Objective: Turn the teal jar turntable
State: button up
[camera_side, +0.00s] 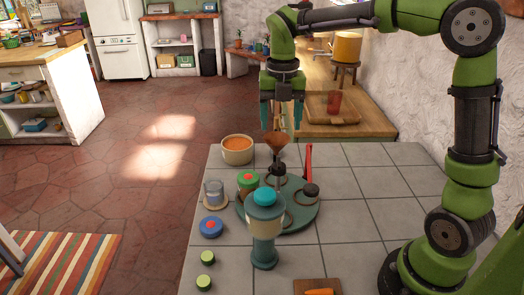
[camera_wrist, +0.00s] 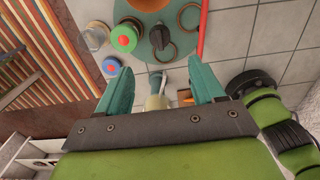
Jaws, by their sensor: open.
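The teal turntable (camera_side: 306,214) is a flat round disc on the tiled counter. It carries a green jar with a red top (camera_side: 248,182) at its left, dark round knobs and brown rings (camera_side: 311,190). A teal-capped, pale-bodied vessel on a teal foot (camera_side: 264,226) stands in front and hides part of the disc. My gripper (camera_side: 282,125) is open, pointing down above the counter behind the turntable, apart from it. A brown cone-shaped piece (camera_side: 275,141) shows below the fingers. In the wrist view, the turntable (camera_wrist: 142,48) lies beyond my open fingers (camera_wrist: 158,84).
A bowl of orange food (camera_side: 237,149), a glass (camera_side: 213,192), a blue lid (camera_side: 211,227) and green pieces (camera_side: 206,257) line the left side. A red stick (camera_side: 308,160) stands near the turntable's back right. The right-hand tiles are mostly clear.

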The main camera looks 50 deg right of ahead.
aim_at(279, 162)
notch_tip(279, 162, down, 12)
jog(key=shift+r, duration=0.2)
jog(key=shift+c, duration=0.3)
grip_shut()
